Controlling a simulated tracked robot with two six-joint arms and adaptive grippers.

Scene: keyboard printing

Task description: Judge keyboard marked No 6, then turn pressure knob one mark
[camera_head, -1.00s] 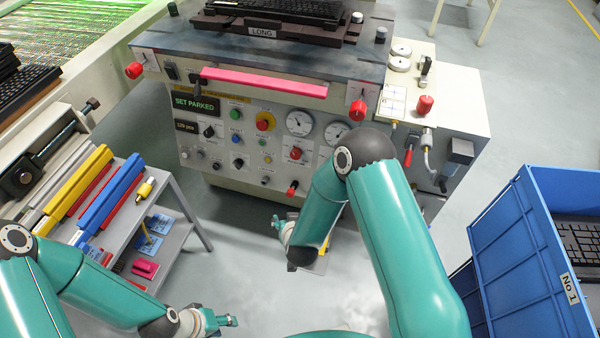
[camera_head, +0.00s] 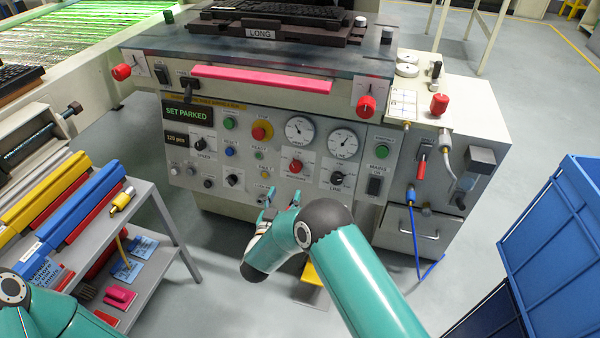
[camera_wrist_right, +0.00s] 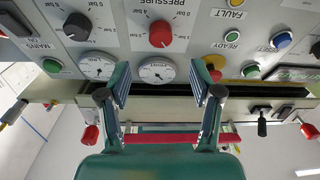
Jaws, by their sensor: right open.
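The red pressure knob (camera_head: 296,166) is on the front panel of the printing machine, below two round gauges. In the right wrist view the pressure knob (camera_wrist_right: 160,33) shows upside down under its PRESSURE label and bar marks. My right gripper (camera_head: 282,196) is just in front of the panel, below the knob and apart from it. In its wrist view the right gripper (camera_wrist_right: 159,90) has its fingers spread with nothing between them. A dark keyboard (camera_head: 285,12) lies on the fixture marked LONG; no No 6 mark is readable. My left gripper is out of view.
A pink bar (camera_head: 262,80) runs along the machine's front edge. Other red knobs (camera_head: 366,106) and switches crowd the panel. A grey cart (camera_head: 150,225) with coloured bars stands left. Blue crates (camera_head: 555,240) stand right. Bare floor shows between.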

